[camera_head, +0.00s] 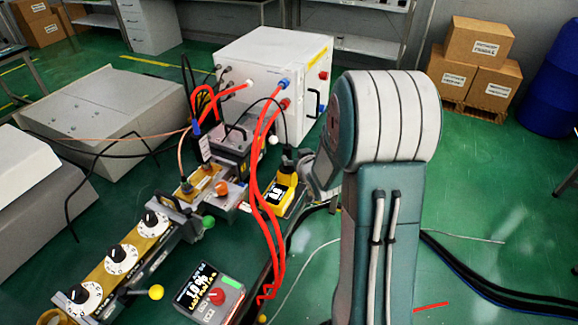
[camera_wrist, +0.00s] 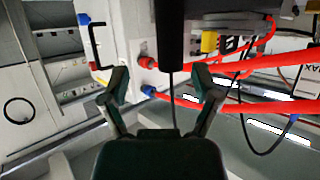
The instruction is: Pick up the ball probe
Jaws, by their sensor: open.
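My gripper (camera_wrist: 161,82) is open, with its two dark fingers spread apart in the wrist view. A black upright cylinder (camera_wrist: 168,58) with a thin cable shows in the gap between the fingertips in that view; nothing is gripped. It seems to be the black handle (camera_head: 287,160) standing at the yellow meter (camera_head: 279,193) in the head view, just left of my gripper (camera_head: 312,168). This may be the ball probe; no ball end shows on it, so I cannot tell. A yellow ball (camera_head: 156,292) on a short rod sits at the lower left.
A white cabinet (camera_head: 262,72) with red cables (camera_head: 262,185) stands behind the bench apparatus. A dial panel (camera_head: 121,258) and a small display box (camera_head: 208,291) are at the lower left. Cardboard boxes (camera_head: 473,62) and a blue barrel (camera_head: 550,90) stand right. Green floor there is mostly clear.

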